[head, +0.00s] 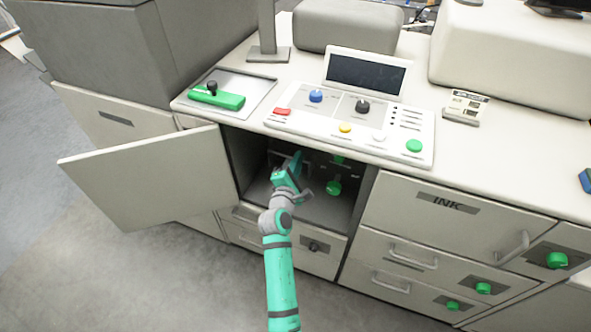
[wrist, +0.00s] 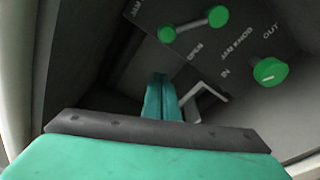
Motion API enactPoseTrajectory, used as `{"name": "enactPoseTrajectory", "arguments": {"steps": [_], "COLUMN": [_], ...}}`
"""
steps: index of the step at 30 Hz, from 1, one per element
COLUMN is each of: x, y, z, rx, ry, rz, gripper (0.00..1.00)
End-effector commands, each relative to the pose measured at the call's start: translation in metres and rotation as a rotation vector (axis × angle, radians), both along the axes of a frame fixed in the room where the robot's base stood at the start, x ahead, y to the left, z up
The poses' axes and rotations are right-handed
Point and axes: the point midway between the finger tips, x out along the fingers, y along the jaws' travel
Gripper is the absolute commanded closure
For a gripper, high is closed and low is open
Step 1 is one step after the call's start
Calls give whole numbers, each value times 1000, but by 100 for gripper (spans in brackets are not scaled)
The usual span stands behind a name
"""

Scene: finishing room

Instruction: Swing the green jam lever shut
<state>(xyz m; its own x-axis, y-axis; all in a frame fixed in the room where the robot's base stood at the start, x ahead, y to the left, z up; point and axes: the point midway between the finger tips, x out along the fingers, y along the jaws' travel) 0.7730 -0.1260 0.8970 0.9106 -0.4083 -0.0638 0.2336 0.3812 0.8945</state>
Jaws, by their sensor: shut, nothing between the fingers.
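The green jam lever shows in the wrist view (wrist: 193,25) at the top, a grey bar with a green knob at each end, on a dark panel lettered JAM and OPEN. In the head view a green part that seems to be the lever (head: 339,159) shows high inside the open cabinet. A green jam knob (wrist: 270,71) sits lower right of the lever, between IN and OUT; it also shows in the head view (head: 334,188). My gripper (head: 297,158) is inside the cabinet, left of both. Its fingers (wrist: 162,98) are shut and empty, apart from the lever.
The cabinet door (head: 150,178) stands open at left. A grey bent handle (wrist: 205,97) is close beside my fingers. The cabinet's side wall is near on the left. Drawers with an INK label (head: 448,204) stand at right, and a control panel (head: 300,122) lies on the counter above.

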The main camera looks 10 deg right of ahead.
Motion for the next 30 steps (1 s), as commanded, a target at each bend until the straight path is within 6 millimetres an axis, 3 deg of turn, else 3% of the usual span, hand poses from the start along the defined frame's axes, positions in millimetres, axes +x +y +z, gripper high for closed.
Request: {"name": "enactPoseTrajectory", "arguments": {"steps": [3, 15, 30], "x": [20, 12, 11], "y": [-10, -50, -51], "z": [-1, 15, 16], "rx": [1, 0, 10], "ry": [0, 1, -5], "rz": [-2, -8, -9], "gripper": [100, 100, 100]}}
